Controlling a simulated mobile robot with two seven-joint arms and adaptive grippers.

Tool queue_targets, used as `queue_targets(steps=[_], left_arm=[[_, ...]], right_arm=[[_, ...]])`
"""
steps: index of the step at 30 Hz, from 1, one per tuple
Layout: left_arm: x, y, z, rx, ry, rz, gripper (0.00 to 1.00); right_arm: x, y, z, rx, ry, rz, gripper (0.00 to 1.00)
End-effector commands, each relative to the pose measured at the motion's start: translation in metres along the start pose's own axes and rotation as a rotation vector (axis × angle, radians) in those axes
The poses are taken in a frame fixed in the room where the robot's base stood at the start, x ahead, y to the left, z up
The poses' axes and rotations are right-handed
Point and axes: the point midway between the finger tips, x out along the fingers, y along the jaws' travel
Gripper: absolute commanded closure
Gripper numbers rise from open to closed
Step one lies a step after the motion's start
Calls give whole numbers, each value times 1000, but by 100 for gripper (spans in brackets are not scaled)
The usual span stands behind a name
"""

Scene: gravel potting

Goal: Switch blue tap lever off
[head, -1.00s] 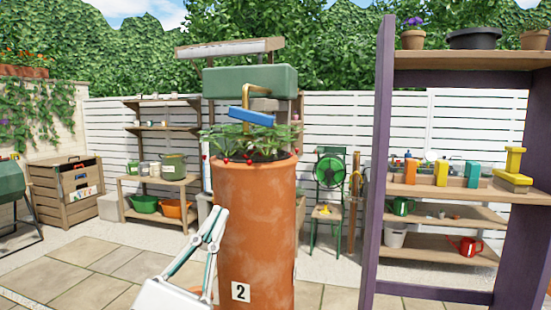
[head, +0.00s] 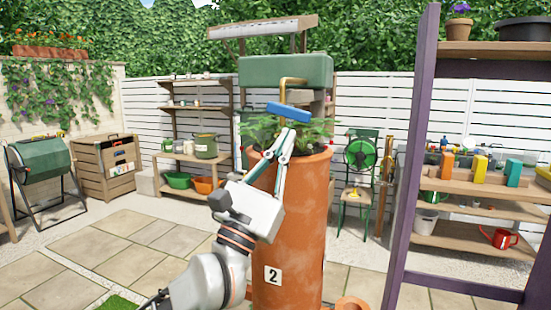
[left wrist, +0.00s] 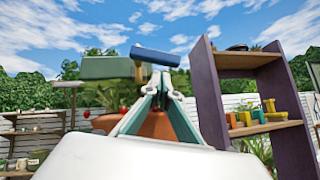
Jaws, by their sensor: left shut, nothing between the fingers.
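The blue tap lever (head: 289,112) sits at the end of a brass pipe (head: 283,92) below a green tank (head: 285,70), above the plant in the tall terracotta pot (head: 300,215) marked 2. In the left wrist view the lever (left wrist: 156,56) lies crosswise just beyond my fingertips. My left gripper (head: 293,132) is shut and empty, pointing up just below the lever. I cannot tell whether its tips touch the lever. The left gripper also shows in the left wrist view (left wrist: 157,76). My right gripper is out of view.
A purple-framed shelf (head: 412,150) with coloured blocks stands to the right. A wooden rack (head: 195,110) with pots stands behind on the left. A green chair (head: 362,165) is behind the pot. The paving (head: 140,245) at the left is mostly clear.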

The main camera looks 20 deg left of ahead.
Motion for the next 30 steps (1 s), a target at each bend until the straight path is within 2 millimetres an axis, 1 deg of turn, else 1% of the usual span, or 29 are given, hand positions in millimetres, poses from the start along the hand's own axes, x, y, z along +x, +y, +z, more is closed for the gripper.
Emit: queue_targets(steps=[1, 3, 8, 17, 25, 30], left_arm=[[5, 1, 6, 1, -3, 1, 100], [8, 0, 9, 1, -2, 1, 100], [10, 0, 10, 1, 1, 0, 100], [10, 0, 10, -1, 1, 2, 100], [19, -4, 20, -81, -1, 78, 100], [26, -6, 27, -93, -2, 95, 100]], right_arm=[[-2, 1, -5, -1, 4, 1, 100], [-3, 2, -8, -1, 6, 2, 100], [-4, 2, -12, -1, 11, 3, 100], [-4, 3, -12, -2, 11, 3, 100], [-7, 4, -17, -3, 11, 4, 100], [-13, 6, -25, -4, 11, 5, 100]])
